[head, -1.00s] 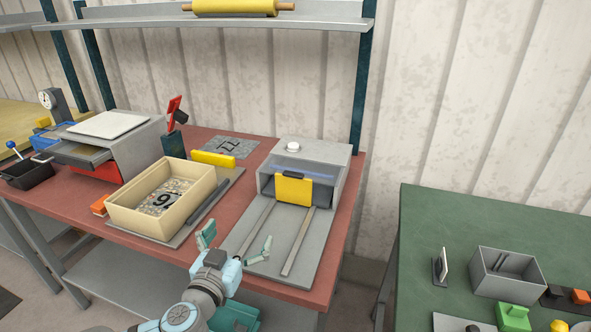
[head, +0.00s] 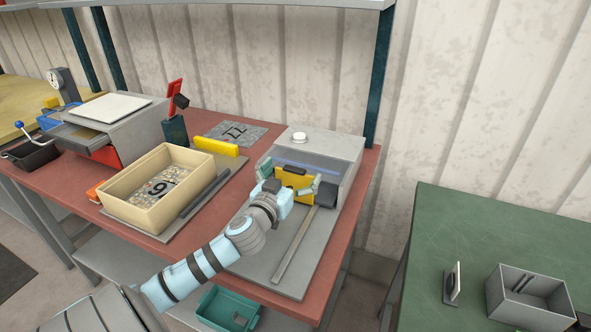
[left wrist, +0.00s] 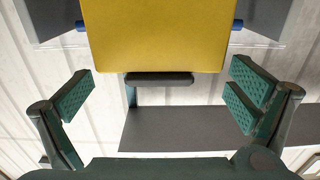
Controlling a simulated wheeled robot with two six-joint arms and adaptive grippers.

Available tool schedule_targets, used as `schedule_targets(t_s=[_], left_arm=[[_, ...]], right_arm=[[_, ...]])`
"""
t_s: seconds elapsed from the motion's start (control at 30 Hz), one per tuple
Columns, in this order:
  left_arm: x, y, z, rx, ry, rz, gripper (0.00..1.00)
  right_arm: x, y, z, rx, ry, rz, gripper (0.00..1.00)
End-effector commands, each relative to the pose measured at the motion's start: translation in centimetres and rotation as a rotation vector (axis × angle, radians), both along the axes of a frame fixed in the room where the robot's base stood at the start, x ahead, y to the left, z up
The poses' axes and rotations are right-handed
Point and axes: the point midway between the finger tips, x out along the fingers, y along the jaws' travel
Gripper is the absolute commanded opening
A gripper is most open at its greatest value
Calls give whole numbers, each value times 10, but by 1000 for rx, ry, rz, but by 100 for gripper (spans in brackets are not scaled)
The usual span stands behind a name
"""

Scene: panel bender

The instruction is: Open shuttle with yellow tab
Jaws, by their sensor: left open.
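The yellow tab (head: 293,181) stands upright at the front of the grey box (head: 331,148), above a grey base plate with rails (head: 295,248). It has a dark bar (head: 294,170) along one edge. My left gripper (head: 289,177) is open, with a finger on either side of the tab. In the left wrist view, the tab (left wrist: 155,35) fills the upper middle and the dark bar (left wrist: 158,78) lies at its edge. The green-padded fingers (left wrist: 165,92) stand wide apart, with a visible gap to the tab on both sides. My right gripper is not in view.
A beige bin (head: 160,187) of small pieces stands left of my left arm. A yellow block (head: 221,146) and a red lever stand (head: 175,115) are behind it. A green table (head: 500,230) with a grey open box is at the right.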

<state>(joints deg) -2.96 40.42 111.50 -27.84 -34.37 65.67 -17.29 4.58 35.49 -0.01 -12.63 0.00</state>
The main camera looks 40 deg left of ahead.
Motion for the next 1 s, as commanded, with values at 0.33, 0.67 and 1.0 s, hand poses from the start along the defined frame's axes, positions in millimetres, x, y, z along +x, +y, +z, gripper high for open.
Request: schedule_targets(t_s=[0.33, 0.67, 1.0], left_arm=[[15, 2, 1, -2, -2, -4, 100], [15, 2, 1, -1, -1, -4, 58], [13, -3, 1, -2, -1, -11, 41]], right_arm=[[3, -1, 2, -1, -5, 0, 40], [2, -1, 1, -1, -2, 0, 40], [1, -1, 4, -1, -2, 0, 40]])
